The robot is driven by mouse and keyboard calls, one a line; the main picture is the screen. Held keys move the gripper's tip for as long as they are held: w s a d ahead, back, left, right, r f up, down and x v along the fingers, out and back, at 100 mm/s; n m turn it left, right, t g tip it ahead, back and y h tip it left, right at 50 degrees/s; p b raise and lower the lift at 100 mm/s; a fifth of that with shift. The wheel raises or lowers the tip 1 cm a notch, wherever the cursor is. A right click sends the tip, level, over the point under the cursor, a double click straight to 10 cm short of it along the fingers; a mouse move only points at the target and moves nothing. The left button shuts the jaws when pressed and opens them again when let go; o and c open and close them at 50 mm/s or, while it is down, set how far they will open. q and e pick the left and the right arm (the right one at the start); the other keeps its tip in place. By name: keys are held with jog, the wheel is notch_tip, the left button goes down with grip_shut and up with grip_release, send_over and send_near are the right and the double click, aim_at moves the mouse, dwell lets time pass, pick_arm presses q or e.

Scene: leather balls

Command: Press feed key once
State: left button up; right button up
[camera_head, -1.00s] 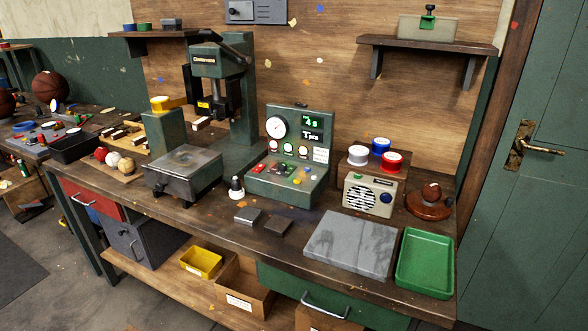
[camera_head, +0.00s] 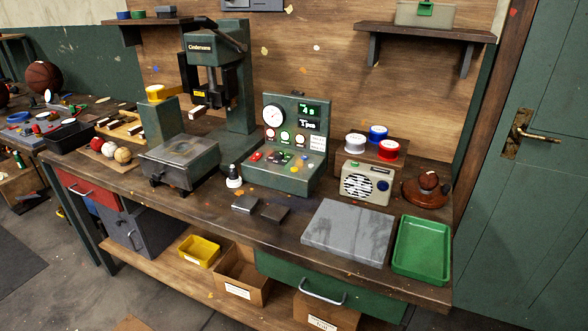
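A green control box (camera_head: 286,176) stands on the workbench. Its upright panel carries a round white gauge (camera_head: 273,117) and a lit green display (camera_head: 309,110). Its sloping front has several small coloured keys (camera_head: 279,157), among them red, yellow, green and blue ones. Their labels are too small to read, so I cannot tell which is the feed key. A green press (camera_head: 238,80) stands to the left of the box, with a grey-topped block (camera_head: 180,158) in front of it. Neither of my grippers is in view.
A grey slab (camera_head: 347,231) and a green tray (camera_head: 422,249) lie at the bench's front right. A beige radio (camera_head: 364,182) stands right of the box. Two small dark blocks (camera_head: 246,204) and a white-based knob (camera_head: 234,181) lie before it. A door is at right.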

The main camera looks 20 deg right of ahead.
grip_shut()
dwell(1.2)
